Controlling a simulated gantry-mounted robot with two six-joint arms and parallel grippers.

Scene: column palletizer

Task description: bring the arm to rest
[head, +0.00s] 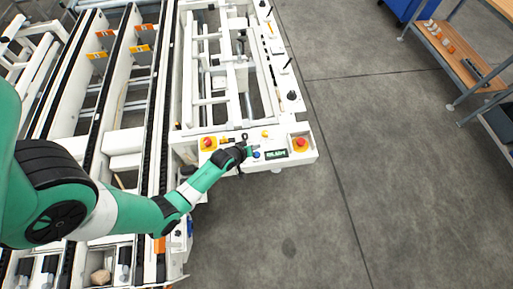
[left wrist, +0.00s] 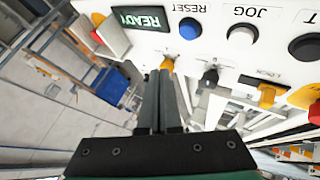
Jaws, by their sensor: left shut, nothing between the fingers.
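My left arm reaches in from the left in the head view. Its gripper (head: 246,146) is over the white control panel (head: 311,154), close to the blue button (head: 256,155). In the left wrist view the two dark fingers (left wrist: 160,98) are together, with nothing between them. Beyond the fingertips the panel shows a lit display (left wrist: 137,18) reading READY, a blue RESET button (left wrist: 190,29) and a white JOG button (left wrist: 241,37). I cannot tell whether the fingertips touch the panel. My right gripper is not in view.
Red emergency-stop knobs on yellow bases sit at the panel's right (head: 300,143) and left (head: 208,142). White conveyor frames (head: 120,140) fill the left side. The grey floor (head: 400,190) to the right is open, with a wooden shelf unit (head: 462,58) at the far right.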

